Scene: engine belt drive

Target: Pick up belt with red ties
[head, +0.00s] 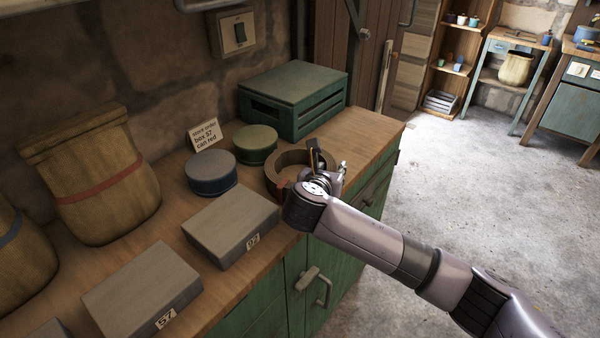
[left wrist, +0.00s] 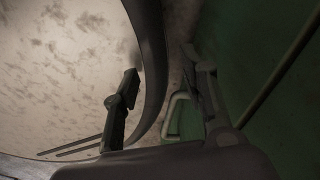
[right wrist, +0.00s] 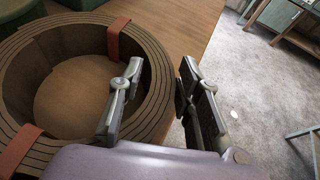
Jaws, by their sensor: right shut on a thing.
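The belt with red ties (head: 288,158) is a brown coiled ring on the wooden counter, near its right end. In the right wrist view the belt (right wrist: 78,40) fills the left side, with one red tie (right wrist: 127,42) at the top and another (right wrist: 19,150) at lower left. My right gripper (head: 328,163) is at the belt's right side. Its fingers (right wrist: 157,95) straddle the coil wall, one inside the ring and one outside, shut on it. My left gripper (left wrist: 163,95) shows only in the left wrist view, fingers apart and empty, near a green surface.
A blue round can (head: 211,175) and a green round can (head: 255,146) stand left of the belt. A green crate (head: 293,98) is behind it. Grey boxes (head: 230,220) (head: 143,288) and sacks (head: 95,175) occupy the counter's left. A note card (head: 205,134) stands behind the cans.

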